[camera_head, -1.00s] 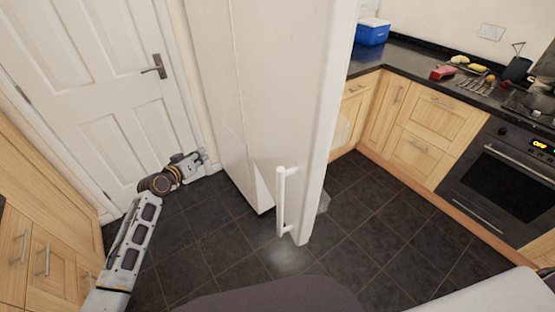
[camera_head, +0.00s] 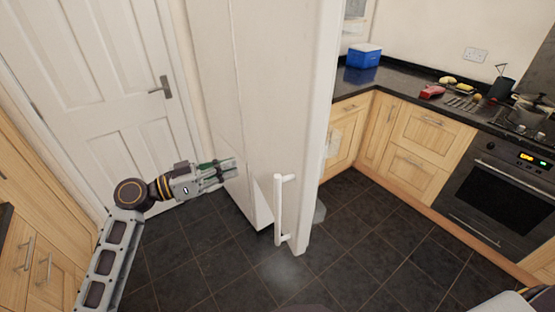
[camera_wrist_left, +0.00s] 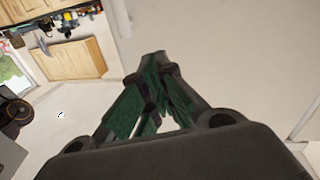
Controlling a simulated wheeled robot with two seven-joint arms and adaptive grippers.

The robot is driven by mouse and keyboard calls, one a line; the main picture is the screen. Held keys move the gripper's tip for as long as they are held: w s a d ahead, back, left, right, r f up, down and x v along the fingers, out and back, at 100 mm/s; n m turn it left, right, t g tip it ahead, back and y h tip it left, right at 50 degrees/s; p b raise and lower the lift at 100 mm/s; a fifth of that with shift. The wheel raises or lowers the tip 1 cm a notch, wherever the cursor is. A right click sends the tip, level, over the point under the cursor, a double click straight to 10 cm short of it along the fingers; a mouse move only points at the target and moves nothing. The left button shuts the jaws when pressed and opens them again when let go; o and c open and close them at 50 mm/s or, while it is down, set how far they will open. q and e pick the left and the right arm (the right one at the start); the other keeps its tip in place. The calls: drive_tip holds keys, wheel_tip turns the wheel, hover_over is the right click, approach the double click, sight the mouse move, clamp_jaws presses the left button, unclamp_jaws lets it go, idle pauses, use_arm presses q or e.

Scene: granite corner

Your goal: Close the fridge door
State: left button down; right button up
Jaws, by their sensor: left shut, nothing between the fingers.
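The white fridge door (camera_head: 285,95) stands open in the middle of the head view, its outer face towards me and the left. Its upright white bar handle (camera_head: 279,210) is near the right edge. Clear door shelves show behind that edge. My left gripper (camera_head: 235,168) is shut and empty, left of the handle, with its fingertips at or close to the white fridge surface. I cannot tell whether they touch. In the left wrist view the green-padded fingers (camera_wrist_left: 158,62) come together in front of a broad pale surface. My right gripper is not in view.
A white room door (camera_head: 100,110) is at the left, beside wooden cabinets (camera_head: 40,240). Dark floor tiles (camera_head: 190,260) are clear in front. At the right are wooden units, an oven (camera_head: 500,195) and a dark worktop with a blue box (camera_head: 364,56).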

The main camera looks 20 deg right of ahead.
use_arm(q)
drive_tip(key=shift+s+f+m, duration=0.2)
drive_tip(key=shift+s+m, duration=0.15)
drive_tip(key=shift+m, duration=0.75)
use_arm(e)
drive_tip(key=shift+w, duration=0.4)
use_arm(q)
drive_tip(key=shift+d, duration=0.1)
drive_tip(key=p, duration=0.3)
approach(288, 155)
drive_tip(key=d, duration=0.3)
drive_tip(key=w+d+p, duration=0.1)
drive_tip(key=d, duration=0.1)
drive_tip(key=shift+r, duration=0.15)
drive_tip(key=shift+w+d+p, duration=0.15)
drive_tip(key=shift+d+p, duration=0.2)
drive_tip(key=shift+d, duration=0.65)
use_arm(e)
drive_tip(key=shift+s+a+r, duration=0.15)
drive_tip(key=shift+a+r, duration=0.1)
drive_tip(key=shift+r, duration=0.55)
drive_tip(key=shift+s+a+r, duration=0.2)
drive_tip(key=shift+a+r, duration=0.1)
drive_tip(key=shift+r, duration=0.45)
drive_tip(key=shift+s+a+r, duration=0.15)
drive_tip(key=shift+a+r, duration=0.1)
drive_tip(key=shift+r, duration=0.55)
